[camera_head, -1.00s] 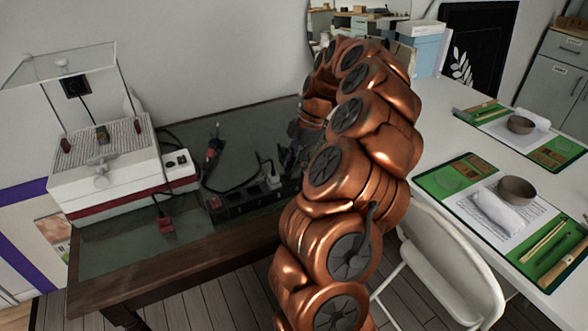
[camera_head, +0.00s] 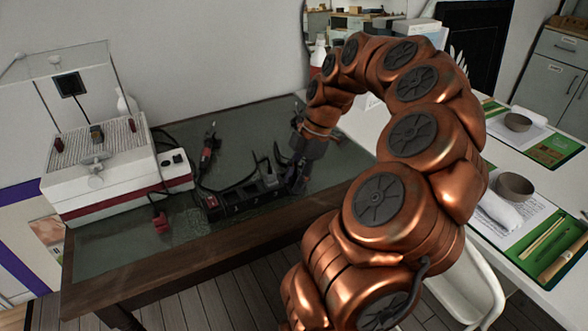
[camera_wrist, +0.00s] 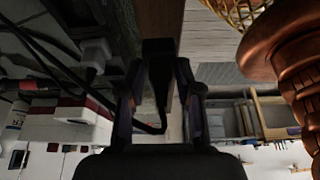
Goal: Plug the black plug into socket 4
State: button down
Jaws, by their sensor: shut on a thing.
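The black power strip (camera_head: 240,199) lies on the dark green tabletop. Its socket numbers are too small to read. My gripper (camera_head: 288,172) is low at the strip's right end, seen from the side. In the wrist view my gripper (camera_wrist: 160,72) is shut on the black plug (camera_wrist: 160,48), with a finger on each side. The plug's black cable curls down between the fingers. The contact between plug and strip is hidden. A pale plug (camera_wrist: 95,52) shows left of my fingers in the wrist view.
A white machine (camera_head: 110,170) with a red band stands on the left of the table. A red-and-black tool (camera_head: 208,148) stands behind the strip, with loose cables around. A red connector (camera_head: 160,221) lies left of the strip. A white table (camera_head: 500,225) stands to the right.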

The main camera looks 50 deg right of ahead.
jog(key=s+a, duration=0.4)
jog(key=s, duration=0.1)
jog(key=shift+s+r+b, duration=0.3)
jog(key=shift+r+b, duration=0.05)
jog(key=shift+b, duration=0.05)
jog(key=shift+a, duration=0.1)
jog(key=w+d+r+p, duration=0.2)
jog(key=w+d+p, duration=0.7)
jog(key=w, duration=0.4)
jog(key=shift+d, duration=0.4)
jog(key=shift+f, duration=0.1)
jog(key=shift+f, duration=2.8)
jog(key=shift+b, duration=1.3)
dwell(0.5)
